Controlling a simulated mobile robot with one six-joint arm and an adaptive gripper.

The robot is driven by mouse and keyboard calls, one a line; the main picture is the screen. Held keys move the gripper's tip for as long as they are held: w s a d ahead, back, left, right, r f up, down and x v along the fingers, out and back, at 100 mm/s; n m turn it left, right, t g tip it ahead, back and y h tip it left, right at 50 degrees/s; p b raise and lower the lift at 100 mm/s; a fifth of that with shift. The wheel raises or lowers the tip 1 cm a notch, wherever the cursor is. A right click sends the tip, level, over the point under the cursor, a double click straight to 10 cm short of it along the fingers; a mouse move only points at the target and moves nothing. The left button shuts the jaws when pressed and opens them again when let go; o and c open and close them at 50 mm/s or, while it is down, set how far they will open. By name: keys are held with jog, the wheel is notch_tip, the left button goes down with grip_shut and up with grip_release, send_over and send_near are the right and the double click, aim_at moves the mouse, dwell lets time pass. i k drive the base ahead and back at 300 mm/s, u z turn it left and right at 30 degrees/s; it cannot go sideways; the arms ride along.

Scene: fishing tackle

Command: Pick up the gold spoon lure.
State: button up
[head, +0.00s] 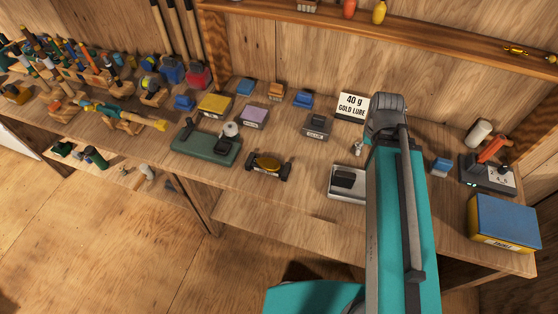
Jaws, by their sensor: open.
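A gold oval piece (267,161), which looks like the gold spoon lure, lies near the front of the bench in the head view. It sits between dark blocks of a small stand or cradle; how it is held there is too small to tell. A white sign (352,106) reading "40 g GOLD LURE" stands at the back of the bench. My teal arm rises at the right of the lure, clear of it in the picture. My gripper does not show.
A green base with a reel-like part (206,144) stands left of the lure. A pale tray with a dark block (347,183) lies to its right, partly behind my arm. Several small boxes (254,116) stand behind. A blue-and-yellow tin (503,222) is far right.

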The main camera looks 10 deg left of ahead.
aim_at(270, 165)
jog(key=z, duration=1)
jog(key=k, duration=1.1)
jog(key=u, duration=1.3)
